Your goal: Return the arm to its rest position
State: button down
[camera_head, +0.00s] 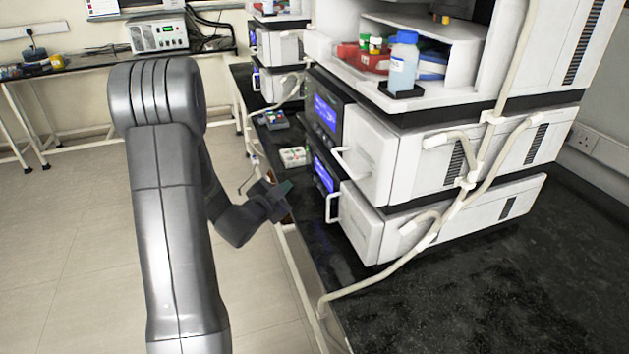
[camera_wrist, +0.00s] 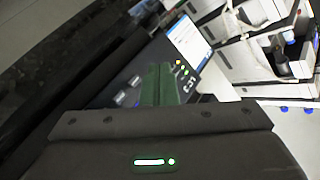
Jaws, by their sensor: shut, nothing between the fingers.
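My grey arm rises in the left half of the head view and bends down at the elbow to the right. My gripper (camera_head: 284,189) is near the left edge of the black bench top (camera_head: 420,310), left of the instrument stack. In the wrist view my gripper (camera_wrist: 159,84) shows as green fingers close together, shut and empty. Beyond them lies a dark instrument front with a lit screen (camera_wrist: 190,41) and small coloured lights. The exact gap between fingers and instrument cannot be told.
A white instrument stack (camera_head: 375,160) with handles and pale tubing stands right of my gripper. A blue-capped bottle (camera_head: 403,66) stands in its open upper bay. A small white rack (camera_head: 295,156) lies behind my gripper. The floor (camera_head: 75,230) at left is clear.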

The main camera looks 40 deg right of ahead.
jog(key=shift+d, duration=0.1)
jog(key=shift+s+d, duration=0.25)
jog(key=shift+d, duration=0.3)
jog(key=shift+r+p, duration=0.15)
jog(key=shift+p, duration=0.3)
jog(key=shift+r+p, duration=0.1)
jog(key=shift+p, duration=0.7)
jog(key=shift+p, duration=0.9)
jog(key=shift+w+a+f+b, duration=0.1)
jog(key=shift+w+a+b, duration=0.15)
jog(key=shift+a, duration=0.6)
jog(key=shift+w+a+f+b, duration=0.15)
jog(key=shift+w+a, duration=0.15)
jog(key=shift+a, duration=0.5)
jog(key=shift+w+a+b, duration=0.2)
jog(key=shift+w+a, duration=0.1)
jog(key=shift+a, duration=0.55)
jog(key=shift+d, duration=0.1)
